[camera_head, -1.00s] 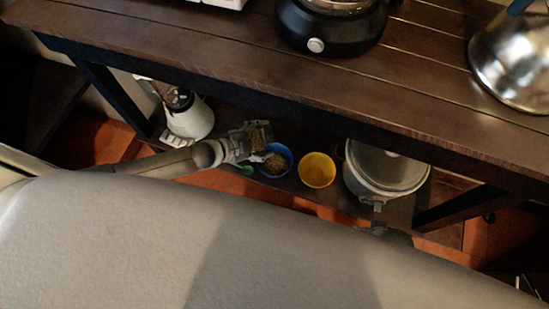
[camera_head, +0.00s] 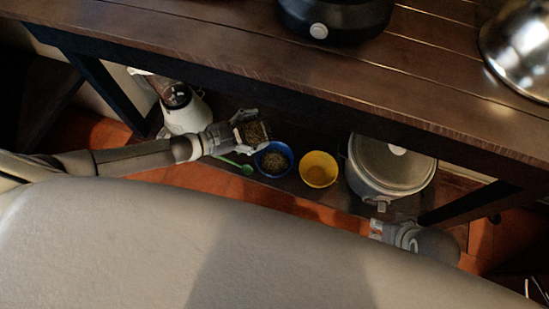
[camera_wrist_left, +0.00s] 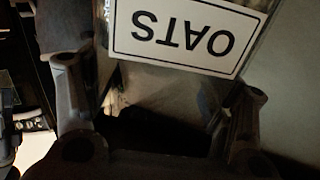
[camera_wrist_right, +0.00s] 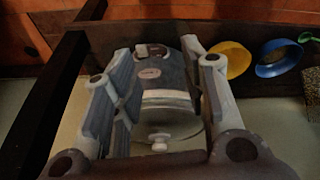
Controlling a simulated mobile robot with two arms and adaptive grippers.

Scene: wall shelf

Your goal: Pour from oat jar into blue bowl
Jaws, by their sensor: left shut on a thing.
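My left gripper (camera_head: 238,132) is shut on the oat jar (camera_head: 255,132), a clear jar with brown contents. The jar is just left of and above the blue bowl (camera_head: 264,171); its exact tilt is hard to tell. In the left wrist view the jar's white OATS label (camera_wrist_left: 190,35) shows upside down between the fingers. The blue bowl stands on the lower shelf with brown grains in it; part of it also shows in the right wrist view (camera_wrist_right: 280,70). My right gripper (camera_head: 378,230) is low in front of the cooker. Its fingers are apart and empty in the right wrist view.
A yellow bowl (camera_head: 318,170) stands right of the blue bowl. A lidded cooker (camera_head: 390,165) is further right. A green spoon (camera_head: 240,166) lies left of the blue bowl and a white blender (camera_head: 187,116) behind it. The wooden upper shelf (camera_head: 300,75) overhangs them.

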